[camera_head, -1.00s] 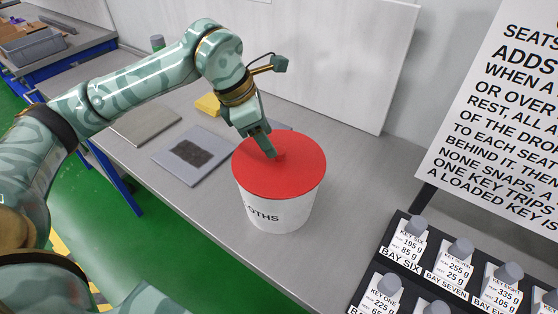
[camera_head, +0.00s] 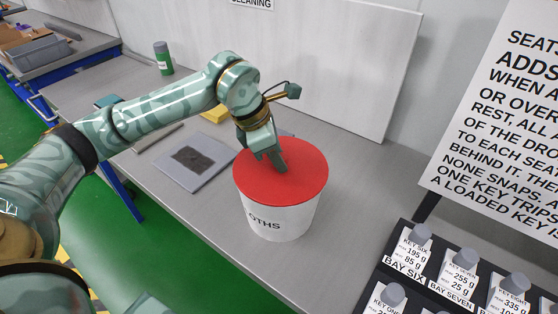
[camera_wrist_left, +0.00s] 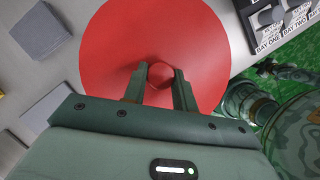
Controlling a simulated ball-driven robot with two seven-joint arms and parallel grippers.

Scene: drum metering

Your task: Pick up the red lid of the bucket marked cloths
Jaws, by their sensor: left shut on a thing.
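The round red lid (camera_head: 305,183) sits on top of the white bucket (camera_head: 285,222), whose visible lettering ends in "OTHS". I see no clear gap between lid and bucket. My left gripper (camera_head: 277,163) reaches down to the middle of the lid. In the left wrist view the red lid (camera_wrist_left: 115,45) fills the middle, and the fingers of my left gripper (camera_wrist_left: 159,76) are shut on the small red knob (camera_wrist_left: 160,73) at its centre. In the head view the fingers mostly hide the knob.
The bucket stands on a grey bench (camera_head: 225,210). A grey pad with a dark patch (camera_head: 192,158) and a yellow block (camera_head: 214,114) lie left of it. A green container (camera_head: 163,58) stands farther back. A rack of labelled keys (camera_head: 455,275) is at lower right.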

